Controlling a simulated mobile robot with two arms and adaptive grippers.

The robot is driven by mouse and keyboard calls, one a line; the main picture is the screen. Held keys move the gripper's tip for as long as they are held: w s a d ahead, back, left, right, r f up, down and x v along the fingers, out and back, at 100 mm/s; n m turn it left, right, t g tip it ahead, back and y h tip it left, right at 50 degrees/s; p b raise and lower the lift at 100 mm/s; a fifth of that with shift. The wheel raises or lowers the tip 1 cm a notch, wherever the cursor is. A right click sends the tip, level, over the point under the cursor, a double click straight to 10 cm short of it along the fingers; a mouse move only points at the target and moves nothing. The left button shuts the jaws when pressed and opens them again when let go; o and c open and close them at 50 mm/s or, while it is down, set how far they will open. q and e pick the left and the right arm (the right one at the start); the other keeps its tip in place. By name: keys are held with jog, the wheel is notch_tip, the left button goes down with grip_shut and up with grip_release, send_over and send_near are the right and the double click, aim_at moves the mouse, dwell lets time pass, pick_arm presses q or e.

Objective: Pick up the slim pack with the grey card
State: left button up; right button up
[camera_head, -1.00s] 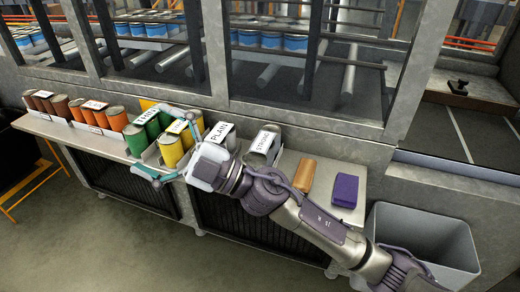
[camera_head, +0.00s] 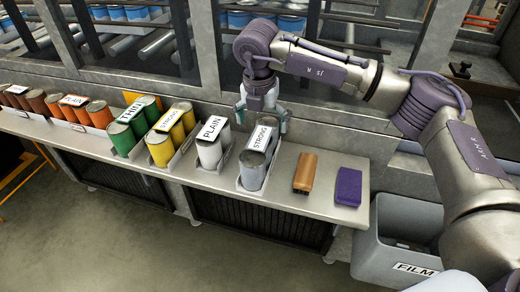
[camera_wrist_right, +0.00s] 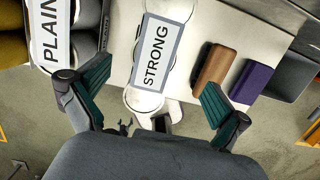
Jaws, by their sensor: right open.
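The slim pack with the STRONG card (camera_head: 252,174) stands upright on the ledge, holding pale cans. Its white card has a grey border and lies along the top; it also shows in the right wrist view (camera_wrist_right: 157,54). My right gripper (camera_head: 263,118) is open and empty above the far part of this pack. In the right wrist view its teal fingers (camera_wrist_right: 155,82) are spread on either side of the pack, with the card between and beyond them. I cannot tell the exact height above the card. My left gripper is not in view.
The PLAIN pack (camera_head: 208,152) stands close on the left, with yellow (camera_head: 161,150), green (camera_head: 121,138) and orange cans beyond. A brown block (camera_head: 305,172) and a purple block (camera_head: 347,187) lie to the right. A grey bin (camera_head: 385,255) labelled FILM stands below the ledge's right end.

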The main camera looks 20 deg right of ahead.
aim_at(260, 139)
jog(key=f, duration=0.3)
jog(key=shift+w+d+f, duration=0.1)
jog(key=shift+w+f, duration=0.15)
jog(key=shift+f, duration=0.05)
jog(key=shift+f+p, duration=0.5)
jog(key=shift+p, duration=0.1)
jog(key=f, duration=0.1)
jog(key=f+p, duration=0.1)
jog(key=f, duration=0.1)
jog(key=shift+w+f, duration=0.4)
jog(key=shift+f, duration=0.3)
jog(key=shift+c, duration=0.3)
jog(key=c, duration=1.6)
jog(key=shift+w+r, duration=0.1)
jog(key=shift+r, duration=0.05)
jog(key=shift+c, duration=1)
